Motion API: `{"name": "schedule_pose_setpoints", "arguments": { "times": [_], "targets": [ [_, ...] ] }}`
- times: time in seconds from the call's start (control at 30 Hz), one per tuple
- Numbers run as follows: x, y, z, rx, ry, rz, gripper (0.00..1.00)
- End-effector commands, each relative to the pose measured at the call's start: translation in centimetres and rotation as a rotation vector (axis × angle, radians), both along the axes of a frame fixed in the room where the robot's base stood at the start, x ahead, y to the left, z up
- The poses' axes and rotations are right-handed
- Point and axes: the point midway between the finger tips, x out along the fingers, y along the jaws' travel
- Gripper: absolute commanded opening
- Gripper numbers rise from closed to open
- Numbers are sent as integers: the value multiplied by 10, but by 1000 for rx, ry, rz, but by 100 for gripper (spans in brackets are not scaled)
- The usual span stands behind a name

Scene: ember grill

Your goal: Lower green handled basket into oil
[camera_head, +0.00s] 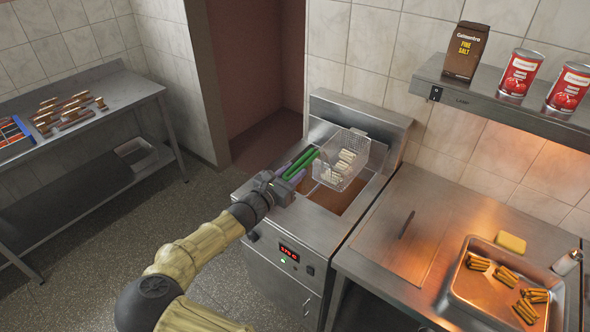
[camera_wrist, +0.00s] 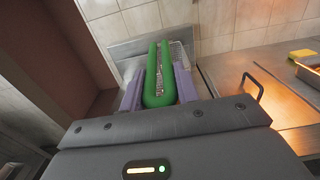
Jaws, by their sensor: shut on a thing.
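The wire basket (camera_head: 343,160) holds several pale stick-shaped pieces and hangs over the fryer (camera_head: 297,225). Its green handle (camera_head: 299,163) points left, toward my arm. My gripper (camera_head: 292,172) is shut on the green handle. In the wrist view the handle (camera_wrist: 158,85) runs between the two purple fingers of my gripper (camera_wrist: 158,92), with the basket mesh beyond it, mostly hidden. The brown oil (camera_head: 330,197) shows in the fryer's well below and in front of the basket. The basket appears to be above the oil; its exact height is hard to tell.
The steel counter at right bears a tray (camera_head: 455,290) of fried sticks and a yellow sponge (camera_head: 511,242). A shelf (camera_head: 480,100) above holds a salt box (camera_head: 466,52) and red cans (camera_head: 520,72). A steel table (camera_head: 130,95) stands at left. The fryer's back panel (camera_head: 375,115) rises behind the basket.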

Motion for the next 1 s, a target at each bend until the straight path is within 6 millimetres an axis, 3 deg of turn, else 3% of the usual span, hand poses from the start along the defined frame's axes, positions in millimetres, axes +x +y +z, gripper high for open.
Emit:
{"name": "schedule_pose_setpoints", "arguments": {
  "times": [1.0],
  "targets": [
    [10,-7,19,31,41,-1,0]
  ]
}}
